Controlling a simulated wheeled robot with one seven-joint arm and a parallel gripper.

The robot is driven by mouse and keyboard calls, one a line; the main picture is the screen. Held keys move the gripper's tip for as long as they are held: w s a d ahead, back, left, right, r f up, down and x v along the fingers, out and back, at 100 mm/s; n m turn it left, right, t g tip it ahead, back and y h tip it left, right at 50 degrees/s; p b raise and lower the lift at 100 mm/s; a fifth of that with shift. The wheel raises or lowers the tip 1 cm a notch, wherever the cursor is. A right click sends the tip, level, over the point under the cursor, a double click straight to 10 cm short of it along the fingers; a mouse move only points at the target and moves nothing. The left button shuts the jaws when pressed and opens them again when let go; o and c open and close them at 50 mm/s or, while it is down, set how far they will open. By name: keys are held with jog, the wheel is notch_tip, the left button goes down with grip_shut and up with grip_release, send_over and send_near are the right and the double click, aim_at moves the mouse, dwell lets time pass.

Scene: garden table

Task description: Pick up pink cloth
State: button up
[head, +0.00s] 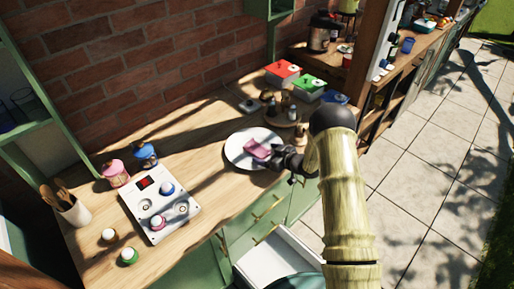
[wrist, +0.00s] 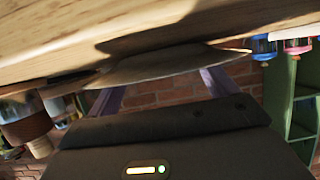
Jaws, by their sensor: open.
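The pink cloth (head: 257,150) lies folded on a white round plate (head: 235,155) on the wooden counter in the head view. My gripper (head: 277,157) is at the right side of the plate, close beside the cloth; I cannot tell whether it touches it. In the wrist view, which appears upside down, my gripper (wrist: 160,88) has its two fingers apart, close to the plate's edge (wrist: 165,65). I cannot make out the cloth in the wrist view.
A white panel (head: 160,208) with knobs stands left of the plate, with pink and blue jars behind it. Small bottles (head: 270,105) and red and green boxes (head: 282,73) stand behind the plate. An open drawer (head: 275,258) juts out below the counter.

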jog(key=shift+x, duration=1.15)
jog(key=shift+c, duration=0.4)
jog(key=c, duration=1)
jog(key=shift+c, duration=0.2)
notch_tip(320, 180, up, 10)
jog(key=shift+r+b, duration=0.1)
jog(key=shift+b, duration=0.75)
